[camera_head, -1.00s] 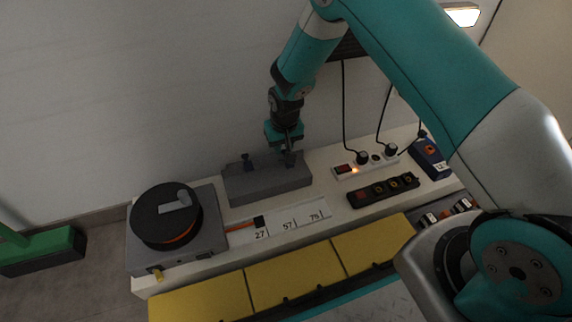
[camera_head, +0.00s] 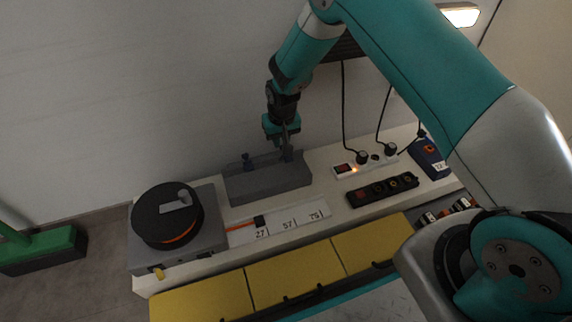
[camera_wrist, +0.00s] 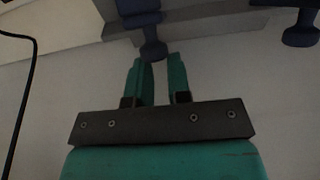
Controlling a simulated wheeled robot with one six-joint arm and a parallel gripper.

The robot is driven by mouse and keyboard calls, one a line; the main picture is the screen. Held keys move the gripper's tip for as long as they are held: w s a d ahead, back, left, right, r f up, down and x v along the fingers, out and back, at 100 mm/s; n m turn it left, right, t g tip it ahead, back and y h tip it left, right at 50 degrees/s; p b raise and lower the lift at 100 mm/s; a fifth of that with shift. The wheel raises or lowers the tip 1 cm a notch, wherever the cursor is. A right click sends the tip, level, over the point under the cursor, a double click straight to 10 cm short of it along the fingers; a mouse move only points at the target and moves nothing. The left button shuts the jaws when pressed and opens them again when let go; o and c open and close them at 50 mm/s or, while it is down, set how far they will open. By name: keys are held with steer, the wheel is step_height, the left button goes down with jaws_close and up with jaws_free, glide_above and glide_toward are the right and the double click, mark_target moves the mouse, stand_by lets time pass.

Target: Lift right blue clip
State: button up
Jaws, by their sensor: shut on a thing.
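A grey block (camera_head: 268,185) stands on the white bench top against the wall. The left blue clip (camera_head: 247,161) stands upright at the block's left side. The right blue clip (camera_head: 287,156) is at the block's right side, largely hidden by my gripper (camera_head: 284,141), which comes down on it from above. In the wrist view, my gripper (camera_wrist: 158,64) has its fingers on either side of the right blue clip's rounded end (camera_wrist: 152,48). The left clip (camera_wrist: 300,32) shows apart at the right edge. I cannot tell whether the right clip is clear of the block.
A black reel (camera_head: 166,214) on a grey box stands at the left. A number strip (camera_head: 290,224), a black socket strip (camera_head: 383,190), a white power strip (camera_head: 366,167) with cables and a blue device (camera_head: 430,158) share the bench. Yellow bins (camera_head: 295,272) line the front.

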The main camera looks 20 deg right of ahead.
steer(key=shift+w+r, duration=0.1)
steer(key=shift+w, duration=0.2)
jaws_close()
steer(key=shift+w, duration=0.2)
steer(key=o, duration=0.9)
jaws_free()
steer(key=shift+o, duration=0.2)
steer(key=shift+r, duration=0.1)
steer(key=s+r+p, duration=0.1)
steer(key=r+p, duration=0.1)
steer(key=s+r+p, duration=0.1)
steer(key=r+p, duration=0.1)
steer(key=p, duration=0.1)
steer(key=s+r+p, duration=0.1)
steer(key=r+p, duration=0.1)
steer(key=p, duration=0.1)
steer(key=shift+r, duration=0.4)
